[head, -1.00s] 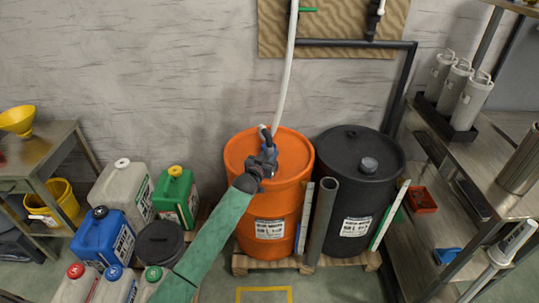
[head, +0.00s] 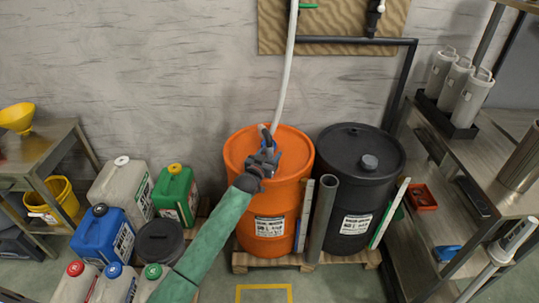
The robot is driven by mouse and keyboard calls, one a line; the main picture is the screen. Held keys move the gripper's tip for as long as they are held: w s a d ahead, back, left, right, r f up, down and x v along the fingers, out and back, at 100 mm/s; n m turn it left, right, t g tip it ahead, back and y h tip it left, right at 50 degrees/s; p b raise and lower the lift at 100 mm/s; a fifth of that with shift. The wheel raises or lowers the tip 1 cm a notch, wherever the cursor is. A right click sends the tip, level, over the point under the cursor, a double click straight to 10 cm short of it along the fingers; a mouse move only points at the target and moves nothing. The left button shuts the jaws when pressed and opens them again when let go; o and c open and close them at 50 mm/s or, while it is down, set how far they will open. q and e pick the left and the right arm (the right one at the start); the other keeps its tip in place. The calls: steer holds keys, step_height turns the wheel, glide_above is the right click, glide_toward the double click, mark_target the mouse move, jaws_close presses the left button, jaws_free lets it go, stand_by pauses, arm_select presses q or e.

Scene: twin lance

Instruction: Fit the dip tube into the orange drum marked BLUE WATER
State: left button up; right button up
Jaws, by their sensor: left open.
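The orange drum (head: 292,188) stands upright on a pallet in the middle, with a white label (head: 269,227) too small to read surely. A pale hose or tube (head: 285,90) hangs from the wall fitting and curves down to the drum's top, where its lower end is hidden by my gripper. My left gripper (head: 267,140) is open over the drum's lid, close to this lower end. A blue part (head: 277,150) shows beside the jaws. I cannot tell whether the tube's end is in the drum's opening. My right gripper is not in view.
A black drum (head: 355,190) stands close on the right, with a grey pipe (head: 322,218) upright between the drums. Several jerrycans (head: 103,238) crowd the left. Steel shelving (head: 470,180) fills the right side. The floor in front of the pallet is clear.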

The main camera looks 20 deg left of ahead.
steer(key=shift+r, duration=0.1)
arm_select(q)
steer(key=shift+s+f, duration=0.2)
steer(key=shift+s, duration=0.25)
steer(key=s, duration=0.2)
steer(key=s+b, duration=0.1)
steer(key=s, duration=0.1)
steer(key=s+a, duration=0.1)
steer(key=s, duration=0.1)
steer(key=shift+r, duration=0.15)
steer(key=shift+s+a+r+b, duration=0.1)
steer(key=shift+s+a+b, duration=0.05)
steer(key=shift+s+b, duration=0.2)
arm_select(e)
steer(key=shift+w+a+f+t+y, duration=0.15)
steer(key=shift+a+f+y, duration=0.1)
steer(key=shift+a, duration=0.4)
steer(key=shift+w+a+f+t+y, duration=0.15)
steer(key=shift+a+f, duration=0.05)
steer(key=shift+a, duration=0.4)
arm_select(q)
steer(key=shift+s, duration=0.1)
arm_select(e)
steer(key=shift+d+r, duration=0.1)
